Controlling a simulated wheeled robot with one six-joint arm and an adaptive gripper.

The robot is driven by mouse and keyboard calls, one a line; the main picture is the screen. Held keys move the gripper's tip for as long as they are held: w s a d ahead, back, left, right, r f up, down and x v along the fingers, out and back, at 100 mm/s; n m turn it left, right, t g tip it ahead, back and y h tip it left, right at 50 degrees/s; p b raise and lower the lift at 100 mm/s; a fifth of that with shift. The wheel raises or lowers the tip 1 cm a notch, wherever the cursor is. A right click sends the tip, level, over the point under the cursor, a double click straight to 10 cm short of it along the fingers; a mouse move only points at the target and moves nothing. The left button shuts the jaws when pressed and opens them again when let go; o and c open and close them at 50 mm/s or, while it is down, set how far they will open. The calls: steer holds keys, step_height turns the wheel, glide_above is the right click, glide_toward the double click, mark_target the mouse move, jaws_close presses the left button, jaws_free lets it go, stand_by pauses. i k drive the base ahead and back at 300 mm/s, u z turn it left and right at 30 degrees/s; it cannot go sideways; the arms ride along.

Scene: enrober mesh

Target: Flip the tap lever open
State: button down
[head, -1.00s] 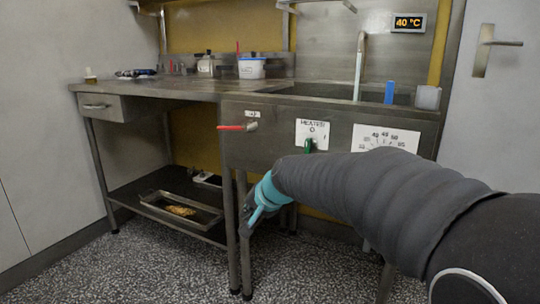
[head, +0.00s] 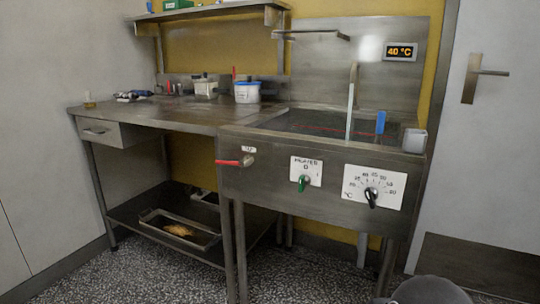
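The tap lever (head: 229,162) is a red handle sticking out to the left from a metal valve (head: 248,160) on the front panel of the steel sink unit (head: 280,210). The lever lies about level, below a small white label. A thin tap spout (head: 354,70) stands over the basin, with a pale vertical column (head: 349,112) below it; I cannot tell whether this is water or a tube. My gripper is out of view. Only a dark rounded part of my arm shows at the bottom right edge.
A green knob (head: 303,183) and a black dial knob (head: 371,197) sit on the same panel. A steel table (head: 160,115) adjoins on the left. The speckled floor in front is clear.

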mark_target(245, 161)
steer(key=k, duration=1)
steer(key=u, duration=0.9)
steer(key=i, duration=1.4)
steer(key=z, duration=0.6)
